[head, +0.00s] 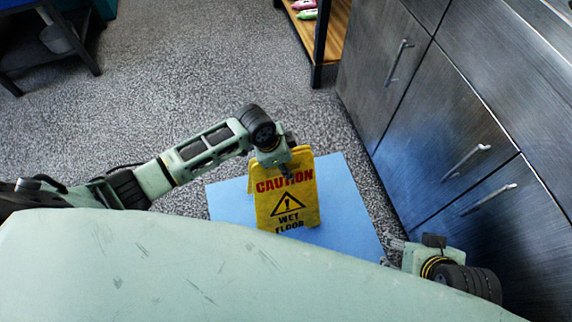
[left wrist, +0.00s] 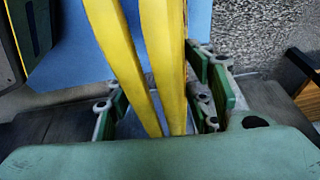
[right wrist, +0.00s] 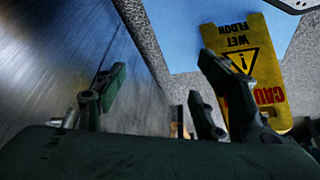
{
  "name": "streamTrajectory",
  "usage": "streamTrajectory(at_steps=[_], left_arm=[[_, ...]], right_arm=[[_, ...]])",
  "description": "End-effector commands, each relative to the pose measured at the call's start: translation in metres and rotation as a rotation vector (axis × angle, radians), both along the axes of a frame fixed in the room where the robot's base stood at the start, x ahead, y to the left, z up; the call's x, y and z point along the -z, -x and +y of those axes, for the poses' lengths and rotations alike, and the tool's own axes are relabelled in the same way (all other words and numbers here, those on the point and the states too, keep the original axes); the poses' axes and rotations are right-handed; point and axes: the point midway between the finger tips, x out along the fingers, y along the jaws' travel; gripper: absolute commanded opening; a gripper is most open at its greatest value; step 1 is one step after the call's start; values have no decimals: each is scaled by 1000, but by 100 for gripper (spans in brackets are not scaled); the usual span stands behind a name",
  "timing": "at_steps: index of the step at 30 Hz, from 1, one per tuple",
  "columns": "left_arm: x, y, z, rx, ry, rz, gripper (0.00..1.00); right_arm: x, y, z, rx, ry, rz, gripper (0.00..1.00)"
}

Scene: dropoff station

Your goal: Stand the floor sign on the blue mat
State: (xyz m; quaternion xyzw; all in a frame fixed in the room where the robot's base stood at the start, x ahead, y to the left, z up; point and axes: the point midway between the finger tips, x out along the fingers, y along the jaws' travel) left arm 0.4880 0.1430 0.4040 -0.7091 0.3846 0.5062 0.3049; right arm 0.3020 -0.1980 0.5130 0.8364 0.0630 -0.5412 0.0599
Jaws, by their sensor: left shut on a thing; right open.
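The yellow floor sign (head: 287,190), marked CAUTION WET FLOOR, is upright over the blue mat (head: 345,205). I cannot tell whether its lower edge touches the mat. My left gripper (head: 279,155) is shut on the sign at its top edge. In the left wrist view, the sign's two yellow panels (left wrist: 150,60) run between the fingers, with the mat (left wrist: 70,45) beyond. My right gripper (head: 392,250) is open and empty, low beside the mat's right corner. In the right wrist view, the sign (right wrist: 250,75) appears upside down beyond the open fingers (right wrist: 160,95).
Metal cabinets (head: 440,110) with bar handles line the right side, close to my right gripper. A wooden shelf (head: 328,30) with a dark post stands at the back. A dark table (head: 45,50) is at the far left. Speckled floor (head: 200,75) is clear between them.

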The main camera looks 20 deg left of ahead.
Motion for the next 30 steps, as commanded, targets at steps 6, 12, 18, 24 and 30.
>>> streamTrajectory(at_steps=[6,12,18,24,30], left_arm=[[4,-1,-1,0,1,-3,0],[5,-1,0,-1,1,-3,0],[8,0,0,0,-1,1,58],[8,0,0,0,-1,1,67],[7,0,0,0,-1,1,67]], right_arm=[[-2,-9,3,-3,-8,-40,63],[-2,-9,3,-3,-8,-39,63],[-4,-10,3,-4,-9,-45,63],[-4,-11,3,-4,-8,-45,63],[-5,-11,3,-4,-8,-45,63]])
